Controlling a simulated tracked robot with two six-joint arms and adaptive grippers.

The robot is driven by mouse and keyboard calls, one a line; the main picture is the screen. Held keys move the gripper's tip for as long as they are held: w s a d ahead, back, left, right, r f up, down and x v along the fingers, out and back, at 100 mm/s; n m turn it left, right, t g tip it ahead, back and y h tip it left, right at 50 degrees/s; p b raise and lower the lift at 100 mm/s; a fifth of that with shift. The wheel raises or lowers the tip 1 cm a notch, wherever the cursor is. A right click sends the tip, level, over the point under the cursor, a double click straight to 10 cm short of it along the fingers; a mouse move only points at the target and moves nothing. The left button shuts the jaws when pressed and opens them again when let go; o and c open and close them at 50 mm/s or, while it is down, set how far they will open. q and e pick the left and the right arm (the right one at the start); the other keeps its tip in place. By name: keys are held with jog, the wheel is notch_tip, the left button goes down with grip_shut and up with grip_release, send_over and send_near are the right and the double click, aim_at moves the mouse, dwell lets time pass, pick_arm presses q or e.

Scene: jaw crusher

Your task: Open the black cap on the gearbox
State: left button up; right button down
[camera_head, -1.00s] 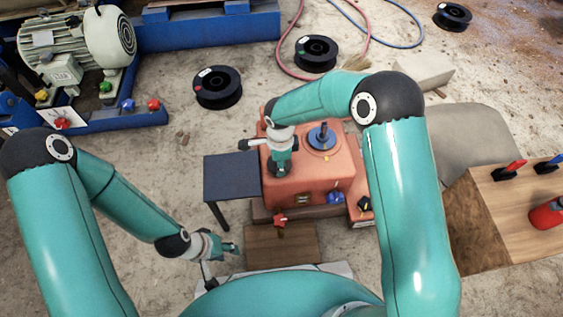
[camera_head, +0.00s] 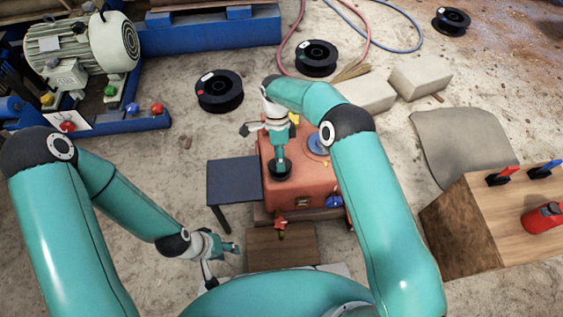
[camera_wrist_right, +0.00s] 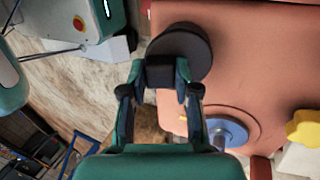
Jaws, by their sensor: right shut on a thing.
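The gearbox (camera_head: 308,184) is an orange-red housing in the middle of the head view. Its black cap (camera_head: 281,173) is a dark round disc at the front left of the housing top. My right gripper (camera_head: 280,161) points down at it and is shut on it. In the right wrist view the black cap (camera_wrist_right: 186,44) sits at the tips of my right gripper (camera_wrist_right: 160,84), over the housing's edge. I cannot tell whether it still touches the housing. My left gripper (camera_head: 233,247) is low, left of the wooden block, apart from the gearbox; its jaws are too small to read.
A dark side table (camera_head: 234,181) stands left of the gearbox. A wooden block (camera_head: 281,246) lies in front. A blue round part (camera_wrist_right: 226,132) and a yellow knob (camera_wrist_right: 304,128) are on the gearbox. A wooden crate (camera_head: 490,225) stands at right. Black spools lie behind.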

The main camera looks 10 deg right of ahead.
jog(key=shift+w+d+f+g+b, duration=0.1)
jog(key=shift+w+g+b, duration=0.25)
jog(key=shift+b, duration=0.1)
jog(key=shift+r, duration=0.25)
jog(key=c, duration=0.8)
grip_release()
jog(key=shift+c, duration=0.2)
jog(key=shift+r, duration=0.1)
notch_tip(320, 180, up, 10)
